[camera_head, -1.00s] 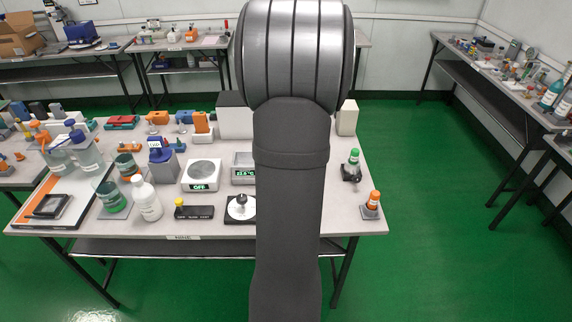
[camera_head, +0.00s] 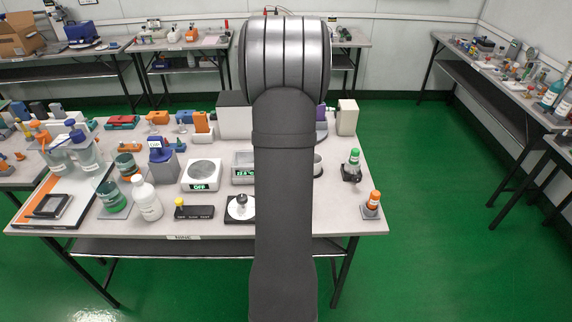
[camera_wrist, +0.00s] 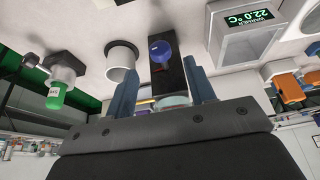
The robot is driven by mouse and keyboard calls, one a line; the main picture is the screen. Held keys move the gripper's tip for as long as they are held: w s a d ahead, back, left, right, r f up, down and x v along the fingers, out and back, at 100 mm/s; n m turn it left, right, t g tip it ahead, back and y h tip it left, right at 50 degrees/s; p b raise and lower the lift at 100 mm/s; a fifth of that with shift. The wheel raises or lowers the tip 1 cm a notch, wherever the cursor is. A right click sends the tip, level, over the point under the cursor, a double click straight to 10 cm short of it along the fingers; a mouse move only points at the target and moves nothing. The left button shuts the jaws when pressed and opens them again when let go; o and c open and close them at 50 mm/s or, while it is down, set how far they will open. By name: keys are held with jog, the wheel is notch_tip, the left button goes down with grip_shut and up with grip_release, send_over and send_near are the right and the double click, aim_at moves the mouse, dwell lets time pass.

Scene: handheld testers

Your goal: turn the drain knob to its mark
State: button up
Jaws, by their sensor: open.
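A dark block (camera_wrist: 171,77) with a round blue knob (camera_wrist: 160,51) stands in the wrist view, with a pale glassy round part at its lower end. This looks like the drain knob, but I cannot read a label or see its mark. My gripper (camera_wrist: 160,64) is open, with one blue-grey finger on each side of the block in the picture. I cannot tell how far the fingertips are from the knob. In the head view my arm hides the gripper and this block.
A white cup (camera_wrist: 122,57) is close by the left finger, with a green-capped bottle (camera_wrist: 60,90) beyond. The warmer (camera_wrist: 245,32) is to the right. In the head view, a scale (camera_head: 202,174), a white dial (camera_head: 240,207) and several bottles crowd the bench (camera_head: 300,225).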

jog(key=x, duration=0.5)
jog(key=shift+w+f, duration=0.15)
jog(key=shift+f, duration=0.2)
jog(key=c, duration=1)
